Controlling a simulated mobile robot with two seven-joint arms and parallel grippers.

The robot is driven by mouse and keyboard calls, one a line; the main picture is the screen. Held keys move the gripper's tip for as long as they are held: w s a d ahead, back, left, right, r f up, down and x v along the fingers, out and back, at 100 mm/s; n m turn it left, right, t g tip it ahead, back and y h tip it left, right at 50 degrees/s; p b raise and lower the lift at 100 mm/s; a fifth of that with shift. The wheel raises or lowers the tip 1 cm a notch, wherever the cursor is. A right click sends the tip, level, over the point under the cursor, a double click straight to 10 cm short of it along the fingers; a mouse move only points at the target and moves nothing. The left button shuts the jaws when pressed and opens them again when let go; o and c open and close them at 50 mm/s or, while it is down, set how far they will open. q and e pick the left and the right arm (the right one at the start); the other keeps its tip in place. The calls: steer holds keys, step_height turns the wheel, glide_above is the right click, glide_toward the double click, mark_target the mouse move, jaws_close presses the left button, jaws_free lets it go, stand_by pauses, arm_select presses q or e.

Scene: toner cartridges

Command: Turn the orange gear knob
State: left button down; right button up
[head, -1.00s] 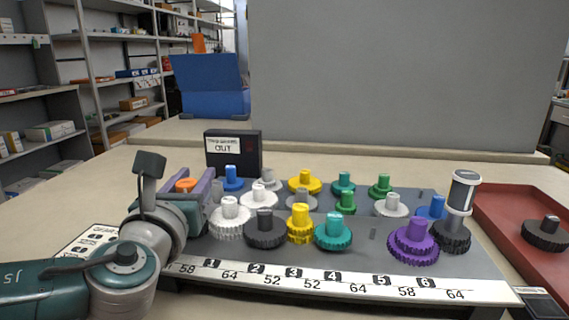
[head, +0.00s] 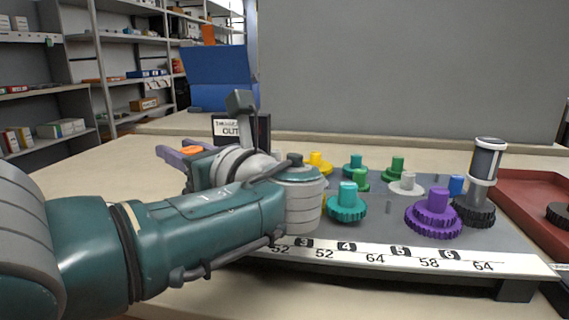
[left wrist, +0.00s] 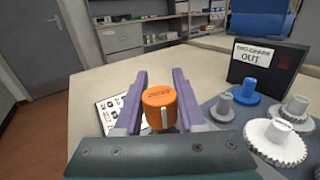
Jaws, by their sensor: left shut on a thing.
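The orange gear knob (head: 191,150) shows partly at the left end of the gear board, behind my wrist. In the left wrist view the knob (left wrist: 159,105) is a round orange cap with a pale mark on its side. My left gripper (head: 187,151) has purple fingers on either side of the knob and is shut on it. In the left wrist view the fingers of that gripper (left wrist: 159,76) reach past the knob. The knob's base is hidden by the gripper. My right gripper is not in view.
A dark gear board (head: 385,227) holds several coloured gears, with a numbered strip along its front. A dark box labelled OUT (left wrist: 262,67) stands behind it. A grey-and-white post (head: 484,180) rises at the right, near a red tray (head: 520,205). My left arm covers the board's left part.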

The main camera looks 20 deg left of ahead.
arm_select(q)
steer(key=shift+s+f+n+g+y+b, duration=0.1)
steer(key=shift+n+g+y+b, duration=0.05)
steer(key=shift+n+g+b, duration=0.35)
steer(key=shift+s+n+g+y+b, duration=0.15)
steer(key=shift+n+g+b, duration=0.25)
steer(key=shift+g, duration=0.3)
steer(key=c, duration=0.5)
jaws_free()
steer(key=shift+a, duration=0.1)
steer(key=d, duration=0.3)
steer(key=s+d+b, duration=0.1)
steer(key=d, duration=0.4)
steer(key=shift+s+d, duration=0.25)
steer(key=shift+d, duration=0.15)
steer(key=shift+s+d, duration=0.1)
steer(key=shift+d, duration=0.4)
